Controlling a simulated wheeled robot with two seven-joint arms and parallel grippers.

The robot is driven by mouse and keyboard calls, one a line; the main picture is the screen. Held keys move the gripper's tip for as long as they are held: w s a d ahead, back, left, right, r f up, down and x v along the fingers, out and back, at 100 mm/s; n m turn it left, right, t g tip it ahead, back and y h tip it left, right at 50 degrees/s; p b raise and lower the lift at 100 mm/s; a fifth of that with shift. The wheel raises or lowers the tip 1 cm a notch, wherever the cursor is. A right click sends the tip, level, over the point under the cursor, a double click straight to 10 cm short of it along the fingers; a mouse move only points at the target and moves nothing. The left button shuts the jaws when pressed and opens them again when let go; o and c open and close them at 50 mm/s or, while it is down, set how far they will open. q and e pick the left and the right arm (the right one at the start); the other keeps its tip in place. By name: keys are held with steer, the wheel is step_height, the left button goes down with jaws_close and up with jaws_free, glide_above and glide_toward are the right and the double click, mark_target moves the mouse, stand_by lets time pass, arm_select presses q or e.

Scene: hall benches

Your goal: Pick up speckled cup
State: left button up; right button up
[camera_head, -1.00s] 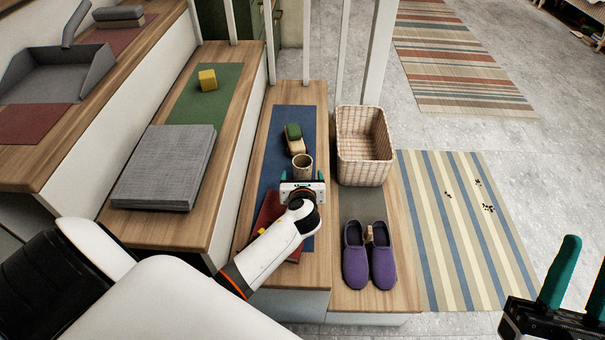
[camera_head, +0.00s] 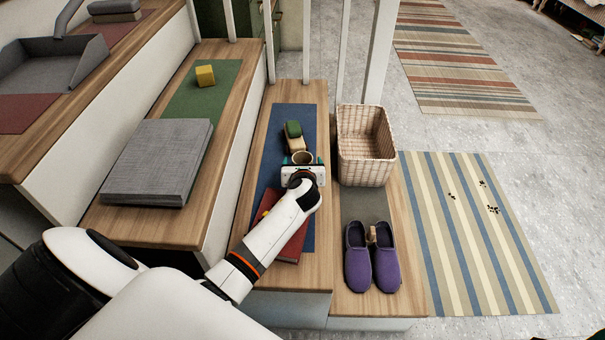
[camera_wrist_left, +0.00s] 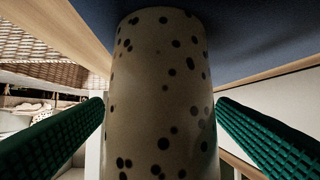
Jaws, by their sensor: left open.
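The speckled cup (camera_wrist_left: 160,95) is cream with dark spots and fills the middle of the left wrist view. In the head view its rim (camera_head: 302,156) shows on the blue mat (camera_head: 294,117) of the wooden step, mostly hidden by my gripper. My left gripper (camera_head: 302,163) is open at the cup. My right gripper does not show clearly; only a dark sliver is at the lower right corner of the head view.
A green-topped brush-like object (camera_head: 294,135) lies just behind the cup. A wicker basket (camera_head: 364,150) stands to the right, with purple slippers (camera_head: 384,268) in front of it. A red book (camera_head: 292,243) lies partly under my arm. White posts rise behind the steps.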

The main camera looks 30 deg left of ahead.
arm_select(q)
steer(key=shift+w+a, duration=0.1)
steer(key=c, duration=1.1)
steer(key=shift+r, duration=0.1)
